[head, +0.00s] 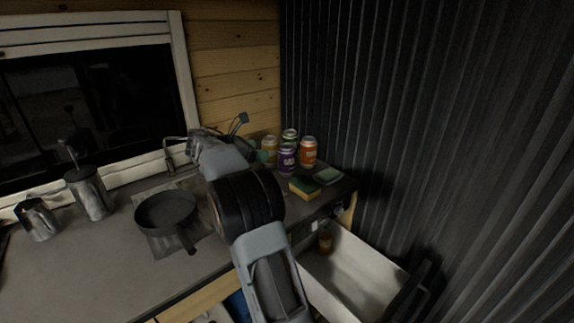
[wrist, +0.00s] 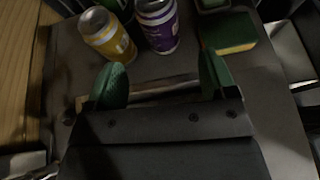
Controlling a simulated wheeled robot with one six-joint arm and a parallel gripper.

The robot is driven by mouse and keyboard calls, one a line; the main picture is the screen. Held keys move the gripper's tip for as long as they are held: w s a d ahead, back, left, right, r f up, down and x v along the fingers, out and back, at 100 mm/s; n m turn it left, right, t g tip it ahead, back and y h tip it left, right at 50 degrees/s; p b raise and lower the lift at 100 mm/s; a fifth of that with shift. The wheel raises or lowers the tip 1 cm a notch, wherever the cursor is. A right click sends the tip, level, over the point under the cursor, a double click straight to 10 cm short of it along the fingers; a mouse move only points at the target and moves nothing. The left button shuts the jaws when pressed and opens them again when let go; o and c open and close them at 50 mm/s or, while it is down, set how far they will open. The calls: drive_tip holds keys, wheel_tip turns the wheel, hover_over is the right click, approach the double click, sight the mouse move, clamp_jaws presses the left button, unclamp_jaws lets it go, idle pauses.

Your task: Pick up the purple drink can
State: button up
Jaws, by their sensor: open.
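The purple drink can (head: 287,161) stands upright on the counter, among several other cans, near the dark corrugated wall. In the wrist view the purple can (wrist: 157,27) is at the top, beyond my fingertips and roughly centred between them. My gripper (wrist: 163,80) is open, its two green fingers apart with nothing between them. In the head view the end of my arm reaches over the counter to the left of the cans, and the fingers are mostly hidden there.
A yellow can (head: 269,150) stands left of the purple one, an orange can (head: 308,152) right, a green can (head: 290,136) behind. A sponge (head: 304,188) and a small dish (head: 328,176) lie in front right. A pan (head: 166,212) sits left. An open drawer (head: 352,272) is below.

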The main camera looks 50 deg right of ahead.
sight(280, 153)
drive_tip(key=x, duration=0.8)
drive_tip(key=shift+d+r, duration=0.1)
drive_tip(key=shift+x, duration=2.8)
drive_tip(key=shift+w, duration=0.15)
drive_tip(key=shift+c, duration=0.3)
drive_tip(key=c, duration=0.7)
drive_tip(key=shift+c, duration=0.7)
